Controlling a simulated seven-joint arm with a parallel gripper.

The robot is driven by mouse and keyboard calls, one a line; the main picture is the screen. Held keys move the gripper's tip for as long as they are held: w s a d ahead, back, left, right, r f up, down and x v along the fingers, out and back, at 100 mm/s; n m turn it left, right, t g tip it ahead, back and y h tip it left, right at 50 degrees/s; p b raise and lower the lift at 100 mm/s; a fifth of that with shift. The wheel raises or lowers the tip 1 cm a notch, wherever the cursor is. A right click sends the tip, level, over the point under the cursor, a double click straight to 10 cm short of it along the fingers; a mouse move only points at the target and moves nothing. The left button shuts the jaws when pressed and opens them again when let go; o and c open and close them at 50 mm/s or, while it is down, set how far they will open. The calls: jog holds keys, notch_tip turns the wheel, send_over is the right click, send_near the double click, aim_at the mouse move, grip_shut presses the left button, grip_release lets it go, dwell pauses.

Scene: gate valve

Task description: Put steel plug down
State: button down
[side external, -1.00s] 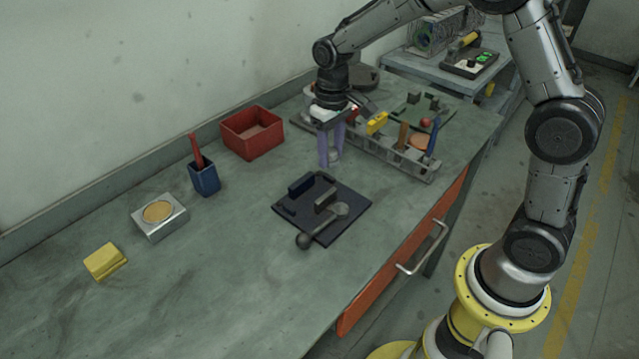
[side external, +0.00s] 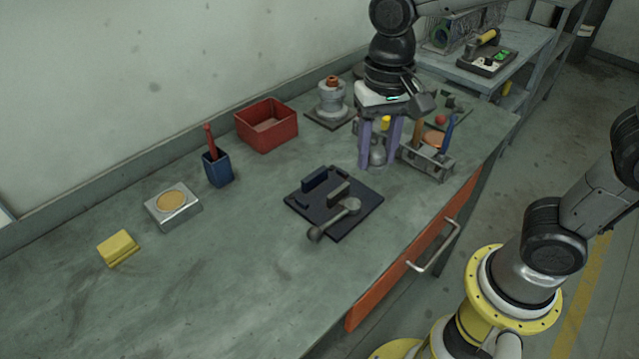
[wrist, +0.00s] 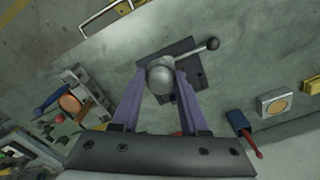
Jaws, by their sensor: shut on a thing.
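The steel plug (side external: 377,156) is a grey rounded metal piece, wider toward its lower end. My gripper (side external: 379,160) points down with its two purple fingers shut on the plug, one finger on each side. In the wrist view the plug (wrist: 160,77) shows its round end between the fingertips (wrist: 160,85). In the side view it is behind the dark mat and left of the metal rack. Whether its lower end touches the bench or hangs just above it, I cannot tell.
A dark mat (side external: 365,212) holds blocks and a ball-ended lever (side external: 336,220). The metal rack (side external: 428,165) with tools stands close right of my gripper. A grey valve body (side external: 333,99), red bin (side external: 267,127), blue cup (side external: 217,169), silver block (side external: 173,207) and yellow block (side external: 118,248) stand farther left.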

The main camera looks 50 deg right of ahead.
jog(key=w+a+f, duration=0.1)
jog(key=w+f, duration=0.1)
jog(key=w, duration=0.1)
jog(key=w+a+f, duration=0.1)
jog(key=w+f, duration=0.2)
jog(key=w, duration=0.1)
jog(key=w+a+f, duration=0.1)
jog(key=w+f, duration=0.2)
jog(key=shift+w+f, duration=0.2)
jog(key=shift+w, duration=0.15)
jog(key=shift+w+f, duration=0.2)
jog(key=shift+f, duration=1.5)
jog(key=shift+f, duration=0.65)
jog(key=shift+c, duration=2.1)
grip_release()
notch_tip(320, 180, up, 13)
jog(key=s+d+r+n+t, duration=0.3)
jog(key=s+d+r, duration=0.3)
jog(key=s, duration=0.4)
jog(key=s+d+f+n+t, duration=0.1)
jog(key=s+d, duration=0.1)
jog(key=s, duration=0.4)
jog(key=s+d+f+n+t, duration=0.1)
jog(key=s+d+f+n, duration=0.1)
jog(key=s, duration=0.4)
jog(key=shift+s+d+f+t, duration=0.15)
jog(key=shift+s+d+t, duration=0.2)
jog(key=shift+d, duration=0.1)
